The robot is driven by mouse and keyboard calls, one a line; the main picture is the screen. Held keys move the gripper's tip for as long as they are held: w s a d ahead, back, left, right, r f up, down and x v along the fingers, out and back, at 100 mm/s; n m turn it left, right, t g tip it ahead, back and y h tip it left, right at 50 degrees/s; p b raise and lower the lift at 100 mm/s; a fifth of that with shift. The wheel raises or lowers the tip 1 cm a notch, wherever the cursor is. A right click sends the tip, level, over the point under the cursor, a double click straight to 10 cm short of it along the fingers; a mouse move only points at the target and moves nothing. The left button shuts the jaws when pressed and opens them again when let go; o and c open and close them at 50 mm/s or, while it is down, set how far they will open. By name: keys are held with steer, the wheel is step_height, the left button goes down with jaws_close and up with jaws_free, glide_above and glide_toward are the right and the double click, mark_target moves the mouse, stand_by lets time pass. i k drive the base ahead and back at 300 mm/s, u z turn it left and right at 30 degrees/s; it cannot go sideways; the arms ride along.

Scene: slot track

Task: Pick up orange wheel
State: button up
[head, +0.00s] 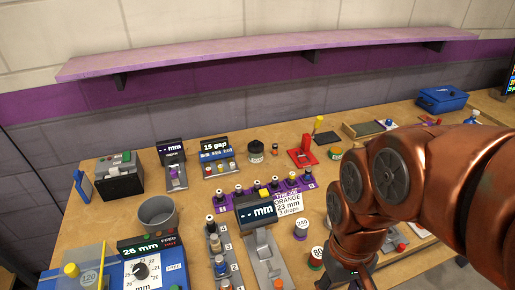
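I cannot surely pick out the orange wheel. A small orange piece (277,283) sits on the grey metal ramp of a black-topped gauge (258,211), at the bottom of the head view. Another small orange-brown piece (275,149) stands beside a dark round pot at mid table. A low orange-and-green round piece (335,153) lies right of the red block. All are too small to tell their exact shape. My copper-coloured arm comes in from the right and bends down to the bottom edge. My gripper is below the frame.
The wooden table (130,217) is crowded. A grey cup (157,213), a blue feed box (150,270), a purple rack (262,193), a red block (302,152) and weights marked 150 (301,229) and 80 (317,256) stand on it. A blue toolbox (441,99) is at the back right.

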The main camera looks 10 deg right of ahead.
mark_target(275, 146)
steer(key=u, duration=2.55)
steer(key=k, duration=0.85)
steer(key=z, duration=0.9)
steer(key=i, duration=0.5)
